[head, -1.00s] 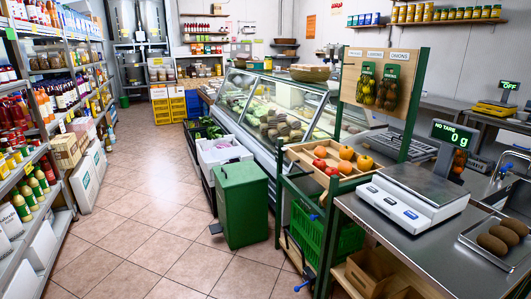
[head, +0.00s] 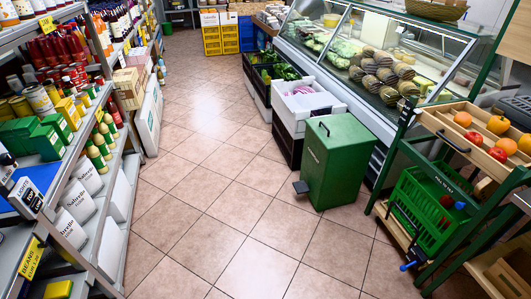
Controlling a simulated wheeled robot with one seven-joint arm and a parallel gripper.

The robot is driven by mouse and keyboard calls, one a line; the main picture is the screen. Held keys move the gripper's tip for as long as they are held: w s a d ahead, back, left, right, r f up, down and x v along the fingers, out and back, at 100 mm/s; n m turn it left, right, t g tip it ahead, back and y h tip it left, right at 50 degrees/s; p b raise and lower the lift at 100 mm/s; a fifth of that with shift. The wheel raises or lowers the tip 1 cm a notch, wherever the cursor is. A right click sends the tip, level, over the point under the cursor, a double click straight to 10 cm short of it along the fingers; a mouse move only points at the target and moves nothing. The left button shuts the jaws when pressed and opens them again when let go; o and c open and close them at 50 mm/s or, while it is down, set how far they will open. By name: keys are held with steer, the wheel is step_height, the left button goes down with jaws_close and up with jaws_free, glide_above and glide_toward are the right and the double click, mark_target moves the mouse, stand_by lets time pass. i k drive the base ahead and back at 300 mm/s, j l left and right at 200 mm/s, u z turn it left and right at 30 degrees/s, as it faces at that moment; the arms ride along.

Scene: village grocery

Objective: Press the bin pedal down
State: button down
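The green bin (head: 335,163) stands upright on the tiled floor, right of centre in the head view, with its lid closed. Its dark pedal (head: 301,187) sticks out low on the bin's left side, just above the floor. Nothing is touching the pedal. My gripper does not show in the head view.
White and black crates (head: 297,104) stand behind the bin, beside the glass display counter (head: 378,62). A green rack with a green basket (head: 428,205) and fruit stands to the right. Stocked shelves (head: 128,168) line the left. The tiled aisle (head: 215,190) between is clear.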

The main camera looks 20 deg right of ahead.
mark_target(300, 187)
steer(key=i, duration=0.6)
steer(key=i+z, duration=0.15)
steer(key=i, duration=0.5)
steer(key=i+j, duration=0.2)
steer(key=i, duration=0.4)
steer(key=i+j+z, duration=0.15)
steer(key=i+z, duration=0.25)
steer(key=i+j+z, duration=0.35)
steer(key=i, duration=0.2)
steer(key=i+j+z, duration=0.4)
steer(key=i+l, duration=0.05)
